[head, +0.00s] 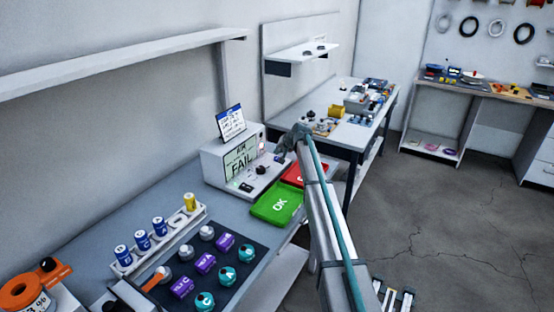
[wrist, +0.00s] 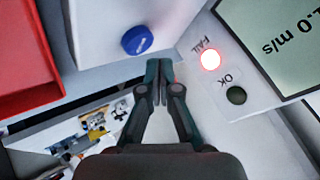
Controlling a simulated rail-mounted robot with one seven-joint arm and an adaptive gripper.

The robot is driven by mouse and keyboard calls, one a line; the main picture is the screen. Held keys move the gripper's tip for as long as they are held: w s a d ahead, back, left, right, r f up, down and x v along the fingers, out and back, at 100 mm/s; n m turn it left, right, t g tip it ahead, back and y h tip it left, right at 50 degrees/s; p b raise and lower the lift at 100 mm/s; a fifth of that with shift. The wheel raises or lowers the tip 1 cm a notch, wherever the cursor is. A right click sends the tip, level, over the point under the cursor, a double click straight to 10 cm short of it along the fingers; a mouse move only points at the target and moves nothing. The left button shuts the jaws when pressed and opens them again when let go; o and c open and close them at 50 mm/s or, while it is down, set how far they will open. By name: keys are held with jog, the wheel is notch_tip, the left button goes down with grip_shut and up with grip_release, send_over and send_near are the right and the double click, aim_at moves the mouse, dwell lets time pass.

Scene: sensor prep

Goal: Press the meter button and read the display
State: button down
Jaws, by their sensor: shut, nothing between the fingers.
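In the wrist view, part of the display (wrist: 283,42) reads "1.0 m/s". The lamp marked FAIL (wrist: 210,60) glows red, and the lamp marked OK (wrist: 236,95) is dark.
A green OK tray (head: 263,209) and a red tray (head: 294,168) lie in front of the meter. A rack (head: 160,248) and a dark mat (head: 236,243) with several sensors lie nearer. A cluttered table (head: 349,133) stands beyond.

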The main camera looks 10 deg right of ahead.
aim_at(278, 158)
jog(key=shift+r+p, duration=0.5)
jog(key=shift+r, duration=1.75)
jog(key=shift+d+f, duration=0.1)
